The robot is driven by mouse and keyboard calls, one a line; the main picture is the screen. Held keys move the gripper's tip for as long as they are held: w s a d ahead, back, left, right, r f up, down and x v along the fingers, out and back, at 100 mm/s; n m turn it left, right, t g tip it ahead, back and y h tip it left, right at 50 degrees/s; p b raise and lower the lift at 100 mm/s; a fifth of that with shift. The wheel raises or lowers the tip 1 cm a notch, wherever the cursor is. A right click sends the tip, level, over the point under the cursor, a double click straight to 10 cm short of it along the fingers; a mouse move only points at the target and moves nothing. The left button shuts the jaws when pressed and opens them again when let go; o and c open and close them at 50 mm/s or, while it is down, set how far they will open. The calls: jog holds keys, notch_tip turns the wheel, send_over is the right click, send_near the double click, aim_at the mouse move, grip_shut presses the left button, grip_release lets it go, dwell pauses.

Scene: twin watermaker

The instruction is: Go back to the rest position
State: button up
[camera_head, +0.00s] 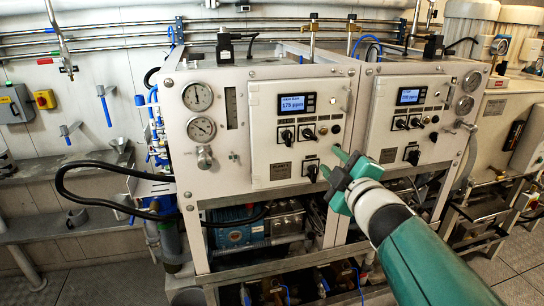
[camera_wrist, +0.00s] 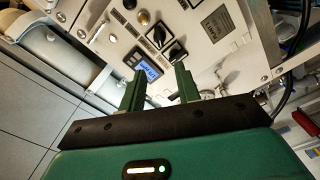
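My gripper (camera_head: 331,162) is in front of the twin watermaker, at the gap between its left control panel (camera_head: 270,112) and right control panel (camera_head: 400,108). Its two green fingers stand apart with nothing between them. In the wrist view my gripper (camera_wrist: 160,69) is also open and empty, with a panel face beyond the fingertips. A lit blue display (camera_wrist: 147,67) and black rotary switches (camera_wrist: 158,36) show there, tilted. No contact between fingers and panel can be made out.
Round gauges (camera_head: 199,97) sit on the left cabinet. A black hose (camera_head: 75,188) loops out at left. Pipes and a blue pump (camera_head: 235,230) lie below. A framed unit (camera_head: 505,130) stands at right. Dark floor (camera_head: 110,285) is open at front left.

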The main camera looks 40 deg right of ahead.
dwell(0.5)
jog(key=w+a+f+m+g+y, duration=0.2)
jog(key=w+a+f+m+g, duration=0.3)
jog(key=w+a, duration=0.55)
jog(key=s+a+f+g+y, duration=0.2)
jog(key=s+a+f+y, duration=0.1)
jog(key=a, duration=0.8)
jog(key=s+a+f+m+g+y, duration=0.1)
jog(key=a+f, duration=0.5)
jog(key=a, duration=0.6)
jog(key=s+g+y, duration=0.1)
jog(key=s+y, duration=0.1)
jog(key=y, duration=0.1)
jog(key=shift+s+a+f+g, duration=0.2)
jog(key=shift+s+a+g, duration=0.1)
jog(key=shift+g, duration=0.1)
jog(key=shift+d, duration=0.1)
